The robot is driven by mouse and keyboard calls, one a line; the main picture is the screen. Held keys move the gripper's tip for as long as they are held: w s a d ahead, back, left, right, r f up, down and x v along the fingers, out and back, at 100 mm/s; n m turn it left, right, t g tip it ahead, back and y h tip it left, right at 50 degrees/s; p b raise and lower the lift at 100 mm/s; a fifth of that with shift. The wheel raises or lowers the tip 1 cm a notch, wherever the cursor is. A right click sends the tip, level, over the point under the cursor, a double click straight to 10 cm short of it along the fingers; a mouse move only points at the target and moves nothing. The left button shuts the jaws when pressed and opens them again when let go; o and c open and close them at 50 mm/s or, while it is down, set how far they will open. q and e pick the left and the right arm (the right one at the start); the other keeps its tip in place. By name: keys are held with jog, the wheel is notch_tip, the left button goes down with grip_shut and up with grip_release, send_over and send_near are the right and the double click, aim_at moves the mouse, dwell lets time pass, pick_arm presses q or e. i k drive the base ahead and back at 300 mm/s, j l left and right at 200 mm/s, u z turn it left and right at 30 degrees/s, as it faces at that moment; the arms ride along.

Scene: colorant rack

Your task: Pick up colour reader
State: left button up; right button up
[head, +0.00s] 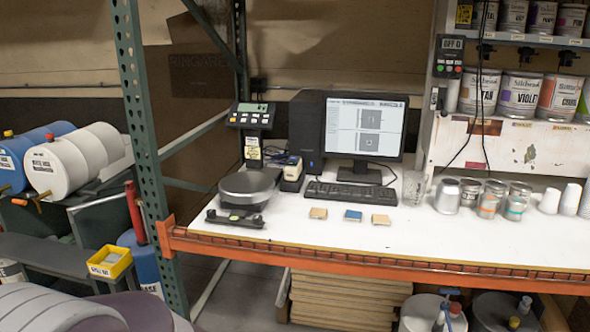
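A small dark upright device with a pale label (292,177) stands on the white bench (330,232), between the scale and the computer. It may be the colour reader, but it is too small to be sure. A low black bar-shaped item (236,218) lies at the bench's front left, before the scale; I cannot tell what it is. Neither of my grippers shows in the head view.
A scale (247,188) with a raised display (251,116) stands left of the monitor (366,127) and keyboard (350,192). Several small tiles lie in front. Cans and cups (446,196) crowd the right. A green rack post (150,150) and orange beam (400,270) border the bench.

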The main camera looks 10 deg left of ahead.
aim_at(293, 168)
jog(key=i+j, duration=0.15)
jog(key=i, duration=0.35)
jog(key=i+j, duration=0.2)
jog(key=i, duration=0.3)
jog(key=i+j, duration=0.15)
jog(key=i, duration=0.35)
